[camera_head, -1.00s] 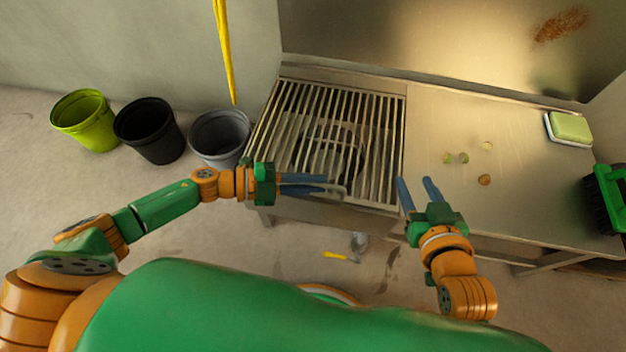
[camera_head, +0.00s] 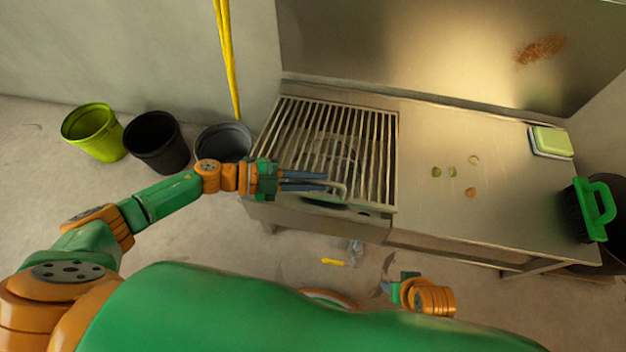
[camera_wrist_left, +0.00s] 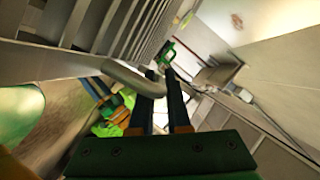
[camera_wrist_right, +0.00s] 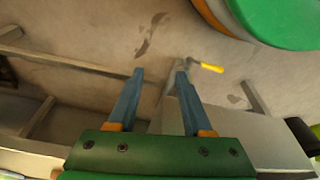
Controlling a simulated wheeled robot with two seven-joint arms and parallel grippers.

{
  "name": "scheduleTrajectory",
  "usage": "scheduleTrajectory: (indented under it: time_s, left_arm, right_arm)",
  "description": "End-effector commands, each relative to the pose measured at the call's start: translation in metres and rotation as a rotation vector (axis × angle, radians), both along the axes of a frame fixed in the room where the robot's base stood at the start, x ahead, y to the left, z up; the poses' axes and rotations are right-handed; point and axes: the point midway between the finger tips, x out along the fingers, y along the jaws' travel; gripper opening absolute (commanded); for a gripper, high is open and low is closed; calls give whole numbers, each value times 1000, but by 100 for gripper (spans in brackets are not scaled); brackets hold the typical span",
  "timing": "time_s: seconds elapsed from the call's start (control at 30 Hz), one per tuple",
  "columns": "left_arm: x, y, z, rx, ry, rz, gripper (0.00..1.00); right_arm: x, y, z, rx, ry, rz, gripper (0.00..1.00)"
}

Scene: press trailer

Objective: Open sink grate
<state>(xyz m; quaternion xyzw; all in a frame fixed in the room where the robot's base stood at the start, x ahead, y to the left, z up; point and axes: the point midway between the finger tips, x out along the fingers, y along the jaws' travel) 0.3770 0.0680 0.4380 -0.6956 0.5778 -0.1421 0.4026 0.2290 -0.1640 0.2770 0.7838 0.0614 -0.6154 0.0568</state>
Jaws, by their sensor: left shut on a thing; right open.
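The sink grate (camera_head: 292,128), a frame of pale metal bars, covers the sink at the left of the metal counter. Its bent bar handle (camera_head: 341,191) is at the front edge; it also shows in the left wrist view (camera_wrist_left: 128,76). My left gripper (camera_head: 325,181) is at the front of the grate, its blue fingers shut on the handle. Whether the grate is slightly raised I cannot tell. The sink's inside is mostly hidden behind the bars. My right gripper (camera_wrist_right: 160,75) is open and empty, low in front of the counter.
Green (camera_head: 92,132), black (camera_head: 158,143) and grey (camera_head: 222,142) buckets stand left of the sink. The counter (camera_head: 430,215) holds several small scraps and a green sponge (camera_head: 553,141) on a dish. A yellow-handled tool (camera_head: 333,262) lies on the floor.

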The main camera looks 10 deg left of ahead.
Motion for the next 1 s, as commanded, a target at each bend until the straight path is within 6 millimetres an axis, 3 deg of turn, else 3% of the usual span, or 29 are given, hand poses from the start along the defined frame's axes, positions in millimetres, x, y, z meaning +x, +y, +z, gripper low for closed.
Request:
scheduleTrajectory:
  time_s: [0.27,0.47,1.0]
  left_arm:
    - [9,0,25,0,57,4,0]
    - [17,0,47,0,119,4,0]
    - [62,0,115,0,322,4,0]
  right_arm:
    - [-19,-4,-33,-11,32,4,50]
    - [-47,-11,-57,-20,57,10,50]
    - [-75,-37,-59,-55,57,9,50]
